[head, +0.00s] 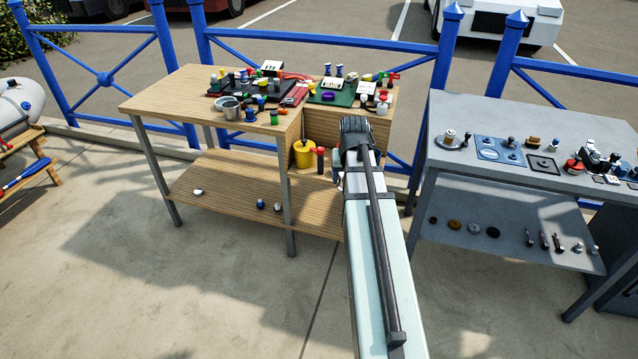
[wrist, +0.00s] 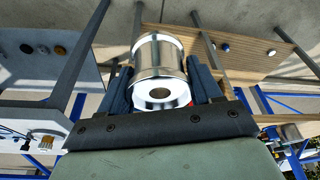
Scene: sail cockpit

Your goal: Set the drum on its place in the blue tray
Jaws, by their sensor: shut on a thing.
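My gripper (wrist: 160,88) is shut on the drum (wrist: 160,62), a shiny silver cylinder with a round hole in the end facing the wrist camera. The dark fingers lie along both sides of it. In the head view my own arm hides most of the gripper, and I cannot make out the drum there. The blue tray (head: 487,155) lies on the grey table at the right, with small dark-topped fittings in it. My gripper is to the left of that tray, around the gap between the two tables.
The wooden table (head: 178,92) at the left is crowded with small parts, a metal pot (head: 230,108) and a green tray (head: 330,97). A yellow pot (head: 304,154) stands lower down. The grey table (head: 450,110) also carries a dark square plate (head: 543,164) and several fittings. Blue railings run behind.

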